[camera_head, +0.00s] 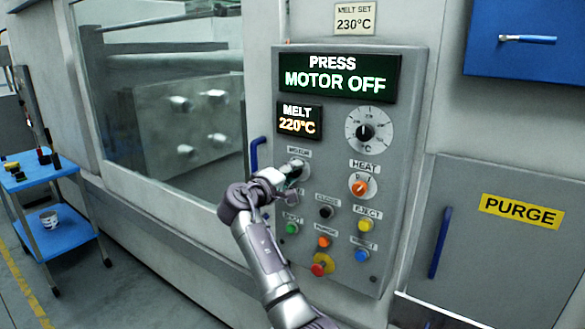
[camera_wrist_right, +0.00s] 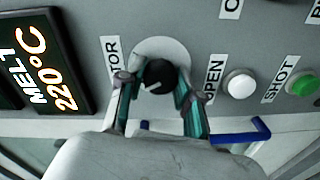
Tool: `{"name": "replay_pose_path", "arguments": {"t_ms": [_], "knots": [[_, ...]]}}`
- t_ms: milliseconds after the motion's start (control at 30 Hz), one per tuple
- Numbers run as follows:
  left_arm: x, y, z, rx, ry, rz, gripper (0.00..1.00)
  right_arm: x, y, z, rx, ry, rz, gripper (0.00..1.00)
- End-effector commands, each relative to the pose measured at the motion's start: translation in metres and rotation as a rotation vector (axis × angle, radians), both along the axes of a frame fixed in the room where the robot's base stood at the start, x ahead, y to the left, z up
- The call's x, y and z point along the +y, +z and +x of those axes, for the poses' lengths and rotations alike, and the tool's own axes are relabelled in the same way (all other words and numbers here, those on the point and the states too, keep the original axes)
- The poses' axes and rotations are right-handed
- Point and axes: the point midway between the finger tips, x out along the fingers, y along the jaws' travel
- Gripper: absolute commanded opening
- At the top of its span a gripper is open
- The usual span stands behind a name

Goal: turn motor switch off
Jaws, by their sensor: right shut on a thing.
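The motor switch is a black rotary knob (camera_wrist_right: 160,76) on a pale round plate under the MOTOR label, seen in the right wrist view. My right gripper (camera_wrist_right: 158,88) has its two fingers on either side of this knob and is shut on it. In the head view my right gripper (camera_head: 290,172) reaches the panel at the motor switch and largely hides the knob. The control panel (camera_head: 420,75) carries a display (camera_head: 338,76) reading "PRESS MOTOR OFF". My left gripper is not in view.
A heat knob (camera_head: 359,187), a temperature dial (camera_head: 366,132) and several coloured buttons sit close by. A red and yellow button (camera_head: 322,264) is lower down. A blue handle (camera_head: 256,153) stands left of the panel. A blue cart (camera_head: 62,234) is at far left.

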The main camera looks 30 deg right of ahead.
Motion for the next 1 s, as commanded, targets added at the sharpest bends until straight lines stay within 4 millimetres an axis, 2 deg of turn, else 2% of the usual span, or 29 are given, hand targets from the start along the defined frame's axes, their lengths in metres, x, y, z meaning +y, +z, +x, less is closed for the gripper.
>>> {"name": "replay_pose_path", "arguments": {"t_ms": [367,867,900,1000], "knots": [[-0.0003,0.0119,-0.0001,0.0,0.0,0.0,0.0,0.0005,-0.0002,0.0002,0.129,0.0,-0.052,0.0],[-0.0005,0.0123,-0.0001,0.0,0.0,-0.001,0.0,0.0006,-0.0013,0.0003,0.145,0.001,-0.059,0.0],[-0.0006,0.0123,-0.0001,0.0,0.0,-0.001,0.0,0.0006,-0.0013,0.0003,0.145,0.001,-0.059,0.39],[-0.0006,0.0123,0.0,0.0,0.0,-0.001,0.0,0.0005,-0.0011,0.0002,0.144,0.001,-0.058,0.56]]}}
